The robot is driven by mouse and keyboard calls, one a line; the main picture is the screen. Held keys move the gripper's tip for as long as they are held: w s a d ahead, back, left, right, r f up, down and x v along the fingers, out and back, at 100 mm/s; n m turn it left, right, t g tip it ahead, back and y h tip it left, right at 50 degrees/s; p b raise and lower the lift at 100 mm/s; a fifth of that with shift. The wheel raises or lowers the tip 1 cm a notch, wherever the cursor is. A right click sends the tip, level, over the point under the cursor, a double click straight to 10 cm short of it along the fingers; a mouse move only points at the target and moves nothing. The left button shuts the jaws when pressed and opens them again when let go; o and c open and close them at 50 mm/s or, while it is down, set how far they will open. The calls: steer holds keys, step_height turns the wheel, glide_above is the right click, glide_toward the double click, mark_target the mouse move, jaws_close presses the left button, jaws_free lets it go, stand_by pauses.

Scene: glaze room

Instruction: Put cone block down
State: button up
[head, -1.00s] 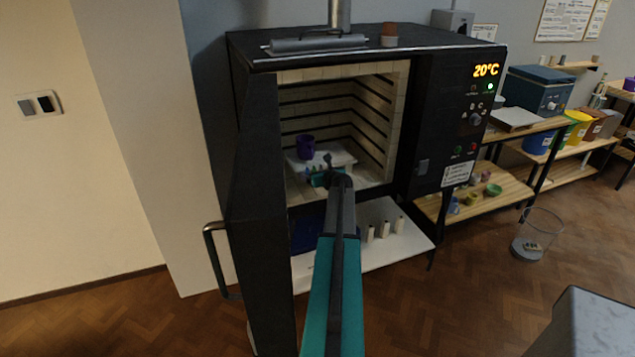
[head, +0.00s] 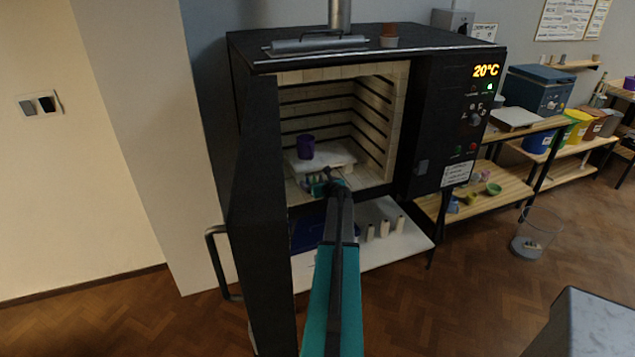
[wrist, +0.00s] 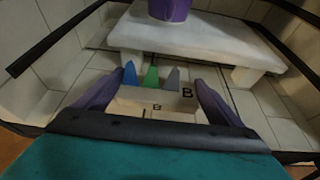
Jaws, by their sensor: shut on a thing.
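The cone block (wrist: 160,102) is a pale block marked B with a blue, a green and a grey cone standing on it. In the wrist view it is upright between the two purple fingers of my gripper (wrist: 157,84), which is shut on it. In the head view my gripper (head: 318,187) is inside the open kiln (head: 262,64), low and in front of the white kiln shelf (head: 338,161). My arm hides most of the block there. I cannot tell whether the block touches the kiln floor (wrist: 245,103).
A purple mug (head: 306,147) stands on the kiln shelf, just behind the block; its lower part shows in the wrist view (wrist: 170,9). The shelf's short legs stand close behind the block. Kiln walls flank my gripper. The open kiln door (head: 255,210) is at the left.

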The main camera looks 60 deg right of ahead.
steer(key=shift+f, duration=0.2)
steer(key=o, duration=0.9)
steer(key=shift+r, duration=0.1)
steer(key=shift+r, duration=0.15)
steer(key=shift+b+v, duration=0.35)
steer(key=shift+v, duration=0.9)
steer(key=b+v, duration=0.1)
steer(key=v, duration=0.8)
steer(key=shift+s+b, duration=0.2)
steer(key=shift+b, duration=0.2)
steer(key=shift+a, duration=0.1)
